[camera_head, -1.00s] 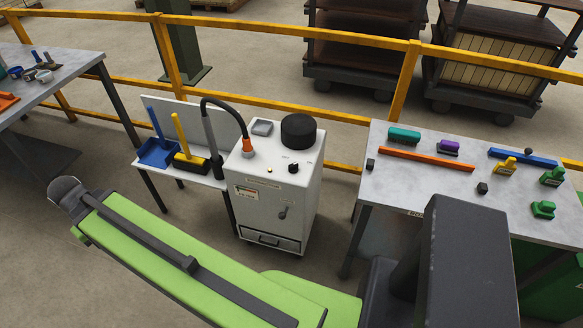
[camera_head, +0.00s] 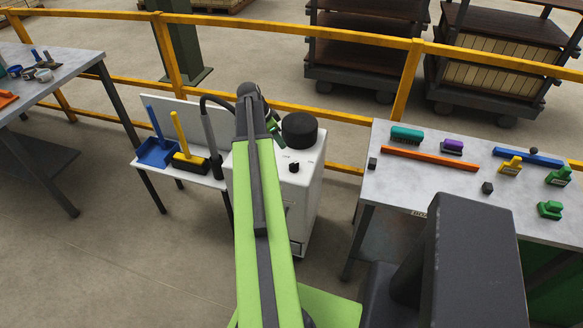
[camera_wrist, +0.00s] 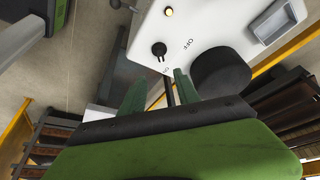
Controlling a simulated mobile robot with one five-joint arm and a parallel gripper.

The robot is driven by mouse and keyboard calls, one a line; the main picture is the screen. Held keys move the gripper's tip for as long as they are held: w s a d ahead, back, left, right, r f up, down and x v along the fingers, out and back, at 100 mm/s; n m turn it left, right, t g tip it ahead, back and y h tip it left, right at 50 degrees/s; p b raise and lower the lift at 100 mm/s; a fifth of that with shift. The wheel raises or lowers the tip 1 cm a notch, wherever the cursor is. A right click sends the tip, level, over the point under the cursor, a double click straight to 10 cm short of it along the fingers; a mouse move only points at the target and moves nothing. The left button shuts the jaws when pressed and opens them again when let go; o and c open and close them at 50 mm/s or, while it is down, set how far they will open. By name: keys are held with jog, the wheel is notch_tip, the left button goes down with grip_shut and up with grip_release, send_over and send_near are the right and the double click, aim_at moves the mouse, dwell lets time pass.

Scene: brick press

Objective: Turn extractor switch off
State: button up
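The extractor is a white cabinet (camera_head: 308,195) with a large black cylinder (camera_head: 299,131) on top. Its small black rotary switch (camera_head: 294,167) sits on the top panel. In the wrist view the switch (camera_wrist: 159,49) lies just beyond the fingertips, with an OFF label to its right and a partly hidden label below it. A pale mark on the knob appears to face that lower label. My gripper (camera_wrist: 160,76) is open and empty, with its two green fingers apart and not visibly touching the switch. In the head view my arm hides the cabinet's left part.
A round yellowish button (camera_wrist: 169,12) and a grey tray (camera_wrist: 277,19) share the panel. The black cylinder stands close to my right finger in the wrist view. A table with brushes (camera_head: 400,205) is at right. A yellow railing (camera_head: 340,117) runs behind.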

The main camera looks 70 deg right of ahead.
aim_at(294, 164)
jog(key=b+x, duration=1.5)
jog(key=x, duration=0.2)
jog(key=shift+a+f, duration=0.1)
grip_shut()
